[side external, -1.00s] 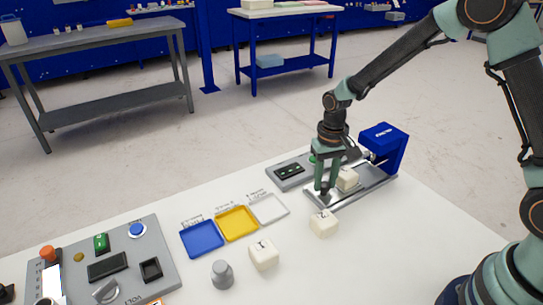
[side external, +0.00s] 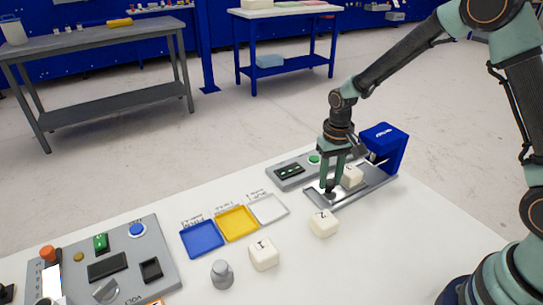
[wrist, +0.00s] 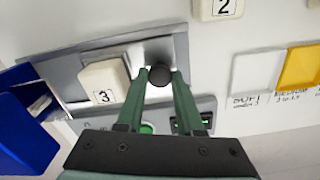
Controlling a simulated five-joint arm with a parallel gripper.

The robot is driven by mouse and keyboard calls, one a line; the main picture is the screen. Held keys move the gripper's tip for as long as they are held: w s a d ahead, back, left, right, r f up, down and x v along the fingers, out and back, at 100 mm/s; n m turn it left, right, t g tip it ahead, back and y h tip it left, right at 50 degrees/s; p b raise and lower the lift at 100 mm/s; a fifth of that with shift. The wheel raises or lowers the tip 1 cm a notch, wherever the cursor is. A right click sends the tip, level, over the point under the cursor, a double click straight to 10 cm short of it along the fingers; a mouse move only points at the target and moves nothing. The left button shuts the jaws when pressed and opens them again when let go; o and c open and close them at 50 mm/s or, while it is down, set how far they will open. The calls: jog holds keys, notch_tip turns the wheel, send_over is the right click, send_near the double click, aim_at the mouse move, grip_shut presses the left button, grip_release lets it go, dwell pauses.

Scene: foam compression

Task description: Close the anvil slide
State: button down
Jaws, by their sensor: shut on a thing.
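My gripper (side external: 331,184) points down over the near-left end of the anvil slide (side external: 316,200), a grey metal plate on a rail. In the wrist view my gripper (wrist: 160,75) is shut on a dark round knob (wrist: 160,75) at the slide's end. A white foam block marked 3 (wrist: 104,87) sits on the slide beside the knob; it also shows in the side view (side external: 352,176). The blue press housing (side external: 385,148) stands at the far right end of the rail, and its blue side (wrist: 25,120) shows at the left of the wrist view.
Foam block 2 (side external: 323,223) and block 1 (side external: 264,254) lie on the white table. Blue (side external: 202,239), yellow (side external: 237,222) and white (side external: 268,208) trays stand left of the rail. A small panel with a green button (side external: 314,160) lies behind the slide. A grey weight (side external: 222,274) stands in front.

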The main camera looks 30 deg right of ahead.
aim_at(346, 172)
jog(key=d, duration=0.5)
jog(key=shift+d, duration=0.15)
jog(key=c, duration=0.5)
grip_release()
jog(key=shift+c, duration=0.2)
notch_tip(346, 172, up, 12)
jog(key=shift+r, duration=0.1)
